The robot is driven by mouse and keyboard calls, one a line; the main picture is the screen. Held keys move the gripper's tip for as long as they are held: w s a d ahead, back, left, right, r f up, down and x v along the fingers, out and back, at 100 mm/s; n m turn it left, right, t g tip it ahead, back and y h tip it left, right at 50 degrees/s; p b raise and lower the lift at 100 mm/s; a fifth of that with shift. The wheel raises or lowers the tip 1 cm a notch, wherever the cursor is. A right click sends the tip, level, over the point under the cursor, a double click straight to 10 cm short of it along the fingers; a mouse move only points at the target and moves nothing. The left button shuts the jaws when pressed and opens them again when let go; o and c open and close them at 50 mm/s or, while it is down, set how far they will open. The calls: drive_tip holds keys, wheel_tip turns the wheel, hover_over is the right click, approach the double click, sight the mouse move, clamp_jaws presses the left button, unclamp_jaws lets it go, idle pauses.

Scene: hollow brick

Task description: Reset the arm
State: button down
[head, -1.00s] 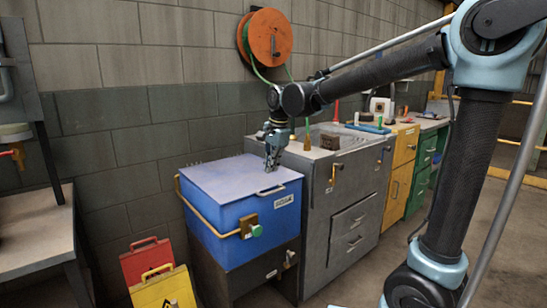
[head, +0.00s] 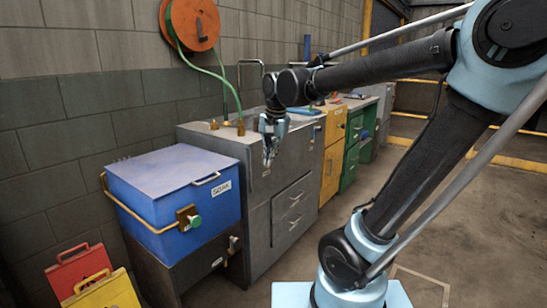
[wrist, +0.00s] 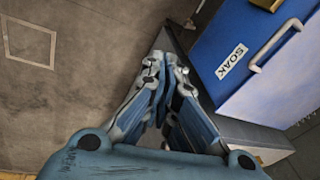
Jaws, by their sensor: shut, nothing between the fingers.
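My gripper (head: 270,152) hangs at the end of my raised arm, fingers pointing down, in front of the grey cabinet in the head view. In the wrist view my gripper (wrist: 165,75) has its fingertips together, with nothing between them. A blue box (head: 172,190) with a closed lid stands to the left of the gripper, apart from it. In the wrist view the blue box (wrist: 262,50) lies at the upper right, with a white label reading SOAK and a pale handle.
A grey sink cabinet (head: 290,200) stands behind the gripper. Yellow (head: 334,160) and green (head: 351,150) cabinets run beyond it. A hose reel (head: 193,24) hangs on the wall. Red (head: 75,268) and yellow (head: 103,291) signs stand at lower left. The floor (head: 450,215) at right is open.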

drive_tip(key=s+d+f+n, duration=0.2)
drive_tip(key=s+d+f, duration=0.5)
drive_tip(key=d, duration=0.3)
drive_tip(key=s+d+f+n+h, duration=0.1)
drive_tip(key=s+d+f+n, duration=0.1)
drive_tip(key=s+d+f, duration=0.6)
drive_tip(key=d+f, duration=0.1)
drive_tip(key=d, duration=0.1)
drive_tip(key=shift+s+d+f+n, duration=0.2)
drive_tip(key=shift+d+f+n, duration=0.1)
drive_tip(key=shift+d+f, duration=0.1)
